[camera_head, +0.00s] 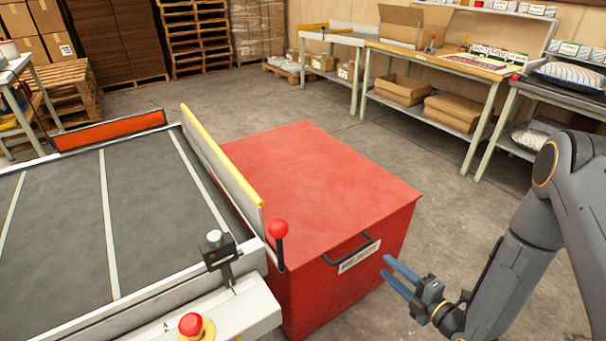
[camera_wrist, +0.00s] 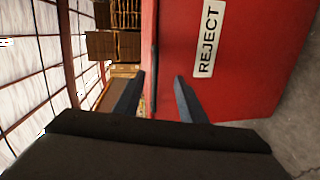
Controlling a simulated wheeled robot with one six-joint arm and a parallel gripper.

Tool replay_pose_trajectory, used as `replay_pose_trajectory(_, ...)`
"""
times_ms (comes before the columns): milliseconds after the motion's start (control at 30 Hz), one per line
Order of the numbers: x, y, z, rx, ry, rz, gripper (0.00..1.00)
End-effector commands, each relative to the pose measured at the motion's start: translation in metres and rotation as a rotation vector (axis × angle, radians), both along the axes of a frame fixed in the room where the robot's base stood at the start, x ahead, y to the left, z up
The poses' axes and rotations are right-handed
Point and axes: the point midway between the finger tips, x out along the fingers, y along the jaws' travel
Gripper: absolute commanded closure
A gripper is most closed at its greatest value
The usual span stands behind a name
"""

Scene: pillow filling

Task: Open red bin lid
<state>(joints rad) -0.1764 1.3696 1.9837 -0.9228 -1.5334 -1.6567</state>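The red bin (camera_head: 350,270) stands on the floor beside the grey table, with a white REJECT label (camera_head: 359,256) on its front. Its flat red lid (camera_head: 320,185) lies closed on top. A black bar handle (camera_head: 347,249) sits at the front upper edge, beside the label. My gripper (camera_head: 394,272) is in front of the bin, right of the handle, with its blue fingers apart and nothing between them. In the wrist view, the handle (camera_wrist: 154,75) runs upright between the spread fingers (camera_wrist: 158,90), ahead of them. I cannot tell the exact gap.
The conveyor-like table (camera_head: 60,240) with a yellow-topped side rail (camera_head: 220,155) borders the bin's left side. A red-knobbed lever (camera_head: 279,240) and a red button (camera_head: 191,324) are near its corner. Workbenches (camera_head: 430,70) stand behind.

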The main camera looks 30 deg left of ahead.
Motion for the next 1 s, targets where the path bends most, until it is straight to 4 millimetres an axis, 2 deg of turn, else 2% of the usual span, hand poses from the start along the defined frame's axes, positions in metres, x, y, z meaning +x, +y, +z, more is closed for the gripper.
replay_pose_trajectory(33,-0.012,0.004,-0.007,0.030,-0.034,0.023,0.62)
replay_pose_trajectory(100,-0.024,0.007,-0.009,0.065,-0.082,0.046,0.62)
replay_pose_trajectory(300,-0.039,0.012,-0.009,0.114,-0.144,0.071,0.62)
replay_pose_trajectory(467,-0.035,0.021,-0.009,0.116,-0.148,0.071,0.62)
replay_pose_trajectory(1000,-0.013,0.074,-0.009,0.116,-0.146,0.071,0.62)
